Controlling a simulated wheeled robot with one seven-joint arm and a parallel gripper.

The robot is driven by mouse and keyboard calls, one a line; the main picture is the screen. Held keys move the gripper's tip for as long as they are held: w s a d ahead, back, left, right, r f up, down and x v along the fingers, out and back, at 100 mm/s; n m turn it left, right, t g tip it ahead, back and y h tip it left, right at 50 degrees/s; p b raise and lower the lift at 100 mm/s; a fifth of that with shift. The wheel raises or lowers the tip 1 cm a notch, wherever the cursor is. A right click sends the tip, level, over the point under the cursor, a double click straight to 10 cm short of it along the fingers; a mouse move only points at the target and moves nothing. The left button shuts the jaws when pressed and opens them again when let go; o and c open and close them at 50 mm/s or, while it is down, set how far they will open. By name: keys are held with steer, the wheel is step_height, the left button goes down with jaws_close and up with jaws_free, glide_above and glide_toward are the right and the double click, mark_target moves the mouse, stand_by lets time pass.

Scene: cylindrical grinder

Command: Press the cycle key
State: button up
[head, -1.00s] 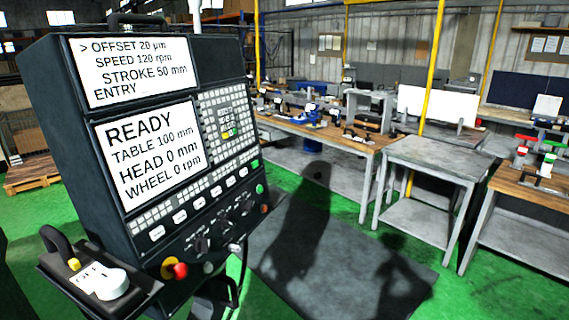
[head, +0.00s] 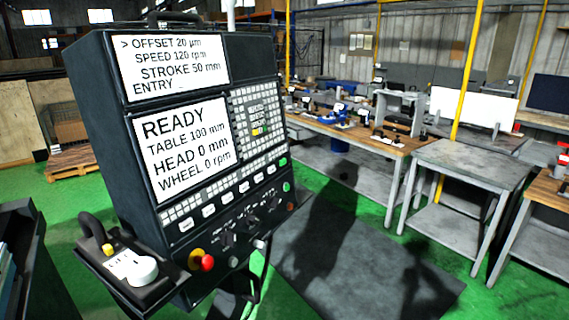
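The control panel (head: 105,140) of the grinder stands upright at the left centre of the head view, angled to the right. Its upper screen (head: 175,68) reads offset 20 µm, speed 120 rpm, stroke 50 mm, entry. Its lower screen (head: 182,150) reads READY, table 100 mm, head 0 mm, wheel 0 rpm. A green key (head: 283,161) sits at the right end of the key rows, and a round green button (head: 286,187) is below it. Labels are too small to tell which is the cycle key. My gripper is not in view.
A red knob on a yellow base (head: 207,263) is at the panel's lower edge. A shelf with a white dial (head: 142,270) juts out at the lower left. A grey table (head: 470,160) and workbenches stand right. A dark mat (head: 360,265) lies clear before them.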

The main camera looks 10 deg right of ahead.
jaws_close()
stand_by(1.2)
